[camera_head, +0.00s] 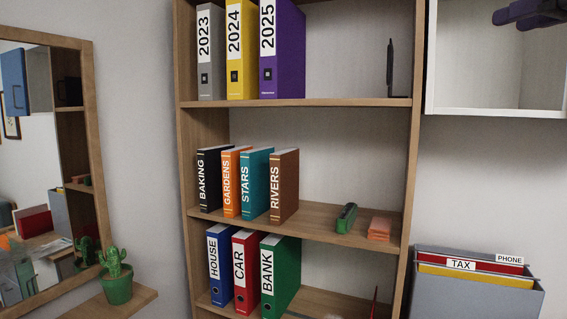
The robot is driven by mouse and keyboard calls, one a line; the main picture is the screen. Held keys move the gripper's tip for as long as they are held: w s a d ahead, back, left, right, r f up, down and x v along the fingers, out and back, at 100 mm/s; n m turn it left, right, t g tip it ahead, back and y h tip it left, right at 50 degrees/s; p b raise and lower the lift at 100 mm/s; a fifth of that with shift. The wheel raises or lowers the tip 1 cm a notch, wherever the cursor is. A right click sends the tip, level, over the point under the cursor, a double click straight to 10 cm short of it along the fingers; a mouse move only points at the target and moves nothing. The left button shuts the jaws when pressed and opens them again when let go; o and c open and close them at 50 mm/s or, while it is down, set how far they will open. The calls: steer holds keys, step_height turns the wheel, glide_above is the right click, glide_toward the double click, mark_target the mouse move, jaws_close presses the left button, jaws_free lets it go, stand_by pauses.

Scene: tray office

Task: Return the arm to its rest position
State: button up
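A dark purple shape (530,13) enters at the top right corner and looks like the end of my gripper. It is cut off by the frame edge and hangs in front of the white wall box. I cannot tell if its fingers are open or shut, and I see nothing held in it. The rest of my arm is out of view.
A wooden bookcase (414,150) holds binders, books, a green stapler-like object (346,218) and an orange stack (380,229). A white wall box (495,112) and a grey file holder (480,298) are at right. A mirror (92,130) and potted cactus (117,288) are at left.

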steer(key=w+d+f+m+g, duration=0.1)
steer(key=w+d+f+m, duration=0.25)
steer(key=w+f, duration=0.35)
steer(key=w+a+f+m+g+p, duration=0.1)
steer(key=w+a+f+m+g, duration=0.15)
steer(key=w+f, duration=0.7)
steer(key=w+a+f+m+g+p, duration=0.15)
steer(key=f+g, duration=0.25)
steer(key=f, duration=1.3)
steer(key=s+a+f+n+g+p, duration=0.15)
steer(key=a+f, duration=0.35)
steer(key=f, duration=0.5)
steer(key=s+a+f+n+g, duration=0.25)
steer(key=a+f, duration=0.35)
steer(key=f, duration=0.3)
steer(key=s+a+f+n+g, duration=0.1)
steer(key=s+a+f+g, duration=0.1)
steer(key=s+a+f, duration=0.2)
steer(key=s+a+f+n+g+h+p, duration=0.1)
steer(key=s+a+f, duration=0.3)
steer(key=s+f, duration=0.5)
steer(key=shift+s+a+n+g, duration=0.15)
steer(key=shift+a+n+g, duration=0.1)
steer(key=shift+n+g, duration=0.3)
